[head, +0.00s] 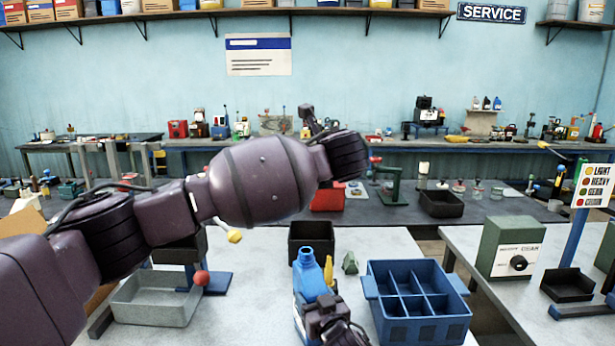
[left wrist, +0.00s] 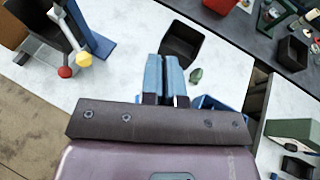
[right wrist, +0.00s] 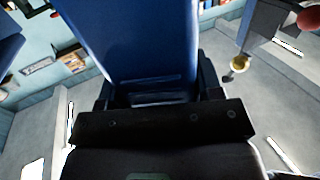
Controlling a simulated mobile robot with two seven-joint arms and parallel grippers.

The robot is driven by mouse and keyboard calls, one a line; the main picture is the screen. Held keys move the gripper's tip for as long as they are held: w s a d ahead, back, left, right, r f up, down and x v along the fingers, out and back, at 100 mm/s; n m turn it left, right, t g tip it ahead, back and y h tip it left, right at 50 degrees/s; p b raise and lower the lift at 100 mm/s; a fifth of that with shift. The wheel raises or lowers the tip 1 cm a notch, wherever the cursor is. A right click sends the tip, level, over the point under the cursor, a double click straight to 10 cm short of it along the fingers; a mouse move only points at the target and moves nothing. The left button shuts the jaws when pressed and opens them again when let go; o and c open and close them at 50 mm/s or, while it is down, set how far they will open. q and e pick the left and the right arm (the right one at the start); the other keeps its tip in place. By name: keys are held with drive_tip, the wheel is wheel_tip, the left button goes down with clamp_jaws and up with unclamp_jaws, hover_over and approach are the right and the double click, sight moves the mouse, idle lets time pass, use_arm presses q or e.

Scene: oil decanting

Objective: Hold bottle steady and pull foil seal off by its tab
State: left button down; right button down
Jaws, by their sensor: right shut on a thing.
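A blue bottle (head: 308,277) stands upright at the front middle of the table in the head view. My right gripper (head: 328,318) is shut on its body; in the right wrist view the bottle (right wrist: 130,45) fills the space between the dark fingers. I cannot make out a foil seal or tab on the bottle's top. My left arm crosses the head view, its wrist above and behind the bottle, and its fingertips are hidden there. In the left wrist view the left gripper (left wrist: 165,75) has its bluish fingers close together, with nothing visible between them.
A blue divided crate (head: 372,290) stands right of the bottle, a black bin (head: 311,235) behind it. A small green piece (head: 350,263) and a yellow pointed thing (head: 328,270) are close by. A grey tray (head: 150,312) and a red-knobbed stand (head: 201,279) are at left.

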use_arm(q)
drive_tip(key=shift+r, duration=0.2)
use_arm(e)
drive_tip(key=shift+c, duration=1)
unclamp_jaws()
